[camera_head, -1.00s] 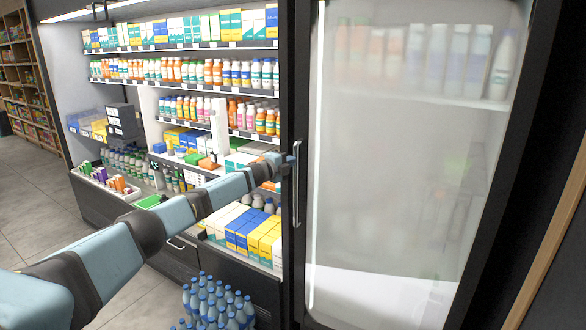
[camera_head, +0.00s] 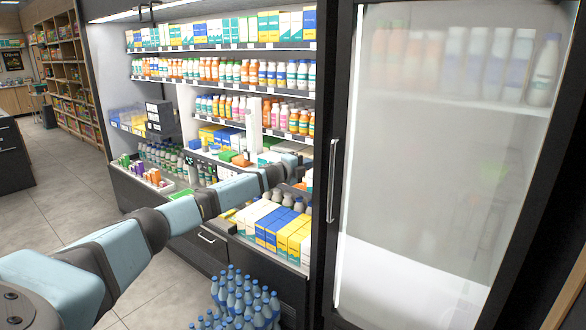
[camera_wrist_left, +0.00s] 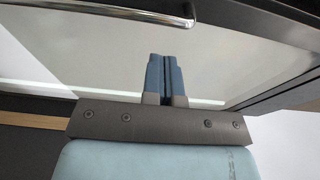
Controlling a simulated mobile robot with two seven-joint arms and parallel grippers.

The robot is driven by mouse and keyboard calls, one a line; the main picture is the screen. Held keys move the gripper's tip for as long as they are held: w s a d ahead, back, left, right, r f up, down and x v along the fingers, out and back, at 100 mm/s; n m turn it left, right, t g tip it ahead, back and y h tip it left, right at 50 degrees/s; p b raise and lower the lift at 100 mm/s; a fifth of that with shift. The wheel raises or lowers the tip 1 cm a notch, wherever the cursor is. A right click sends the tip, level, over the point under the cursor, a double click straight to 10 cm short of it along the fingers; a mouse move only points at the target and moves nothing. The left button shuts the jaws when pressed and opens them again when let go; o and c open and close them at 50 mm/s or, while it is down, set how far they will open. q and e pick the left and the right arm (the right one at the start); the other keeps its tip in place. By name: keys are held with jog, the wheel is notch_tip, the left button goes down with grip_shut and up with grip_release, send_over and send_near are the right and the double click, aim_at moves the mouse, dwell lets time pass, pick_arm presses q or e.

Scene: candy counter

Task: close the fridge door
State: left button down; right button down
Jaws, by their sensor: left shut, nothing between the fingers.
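The fridge door (camera_head: 430,170) is a tall frosted glass panel in a dark frame, at the right of the head view. It looks flush or nearly flush with its cabinet; I cannot tell whether a small gap is left. Its upright metal handle (camera_head: 333,180) is on the door's left edge and also crosses the top of the wrist view (camera_wrist_left: 150,14). My left gripper (camera_head: 303,159) is just left of the handle, apart from it. In the left wrist view its blue fingers (camera_wrist_left: 165,72) are shut and empty in front of the glass. My right gripper is out of view.
An open shelf unit (camera_head: 225,48) full of bottles and boxes stands left of the fridge. Several blue-capped bottles (camera_head: 240,300) stand low in front of it. The floor (camera_head: 60,200) at the left is clear, with wooden shelves (camera_head: 68,65) beyond.

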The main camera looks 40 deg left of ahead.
pick_arm(q)
jog(key=s, duration=0.1)
jog(key=s+a, duration=0.2)
jog(key=shift+s+a+f+b, duration=0.2)
jog(key=shift+a+f+b, duration=0.05)
jog(key=shift+f+b, duration=0.1)
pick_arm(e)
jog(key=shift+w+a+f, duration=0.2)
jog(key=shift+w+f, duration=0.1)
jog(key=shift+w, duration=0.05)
pick_arm(q)
jog(key=shift+r, duration=0.15)
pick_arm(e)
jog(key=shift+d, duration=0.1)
